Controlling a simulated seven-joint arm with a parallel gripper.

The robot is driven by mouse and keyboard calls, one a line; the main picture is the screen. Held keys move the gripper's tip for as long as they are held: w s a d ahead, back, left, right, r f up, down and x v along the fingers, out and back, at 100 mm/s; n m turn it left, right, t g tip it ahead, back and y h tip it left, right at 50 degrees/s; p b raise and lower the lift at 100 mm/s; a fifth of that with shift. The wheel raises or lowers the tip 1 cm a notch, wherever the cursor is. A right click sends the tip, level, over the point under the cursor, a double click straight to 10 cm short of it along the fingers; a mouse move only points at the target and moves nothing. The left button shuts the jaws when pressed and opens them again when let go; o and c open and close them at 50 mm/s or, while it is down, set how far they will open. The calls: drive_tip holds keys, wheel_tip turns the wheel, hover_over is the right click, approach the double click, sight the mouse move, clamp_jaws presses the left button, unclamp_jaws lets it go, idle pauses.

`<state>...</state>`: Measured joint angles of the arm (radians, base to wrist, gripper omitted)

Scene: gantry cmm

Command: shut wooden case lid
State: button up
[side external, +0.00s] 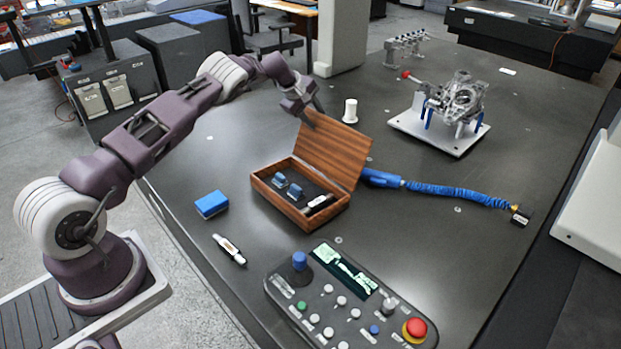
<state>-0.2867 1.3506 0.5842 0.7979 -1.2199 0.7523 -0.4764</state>
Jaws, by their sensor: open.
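The wooden case (300,213) stands on the dark table with its lid (333,150) raised, tilted up at the back edge. Inside the case lie blue pieces (287,187) and a dark piece with a light end. My gripper (311,118) is at the top left corner of the lid, at its upper edge. It is open. The fingers are small here, and I cannot tell whether they touch the lid.
A control panel (345,300) with a red button lies in front of the case. A blue block (212,204) and a white-and-black pen-like item (229,249) lie left. A blue coiled hose (445,190), a white spool (350,111) and a fixture plate (440,132) lie right and behind.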

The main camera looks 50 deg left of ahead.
drive_tip(key=shift+s+f, duration=0.2)
drive_tip(key=shift+f, duration=0.15)
drive_tip(key=shift+s+a+r, duration=0.15)
drive_tip(key=shift+s+a, duration=0.05)
drive_tip(key=shift+s, duration=4)
wheel_tip(320, 180, up, 10)
drive_tip(key=shift+d, duration=0.15)
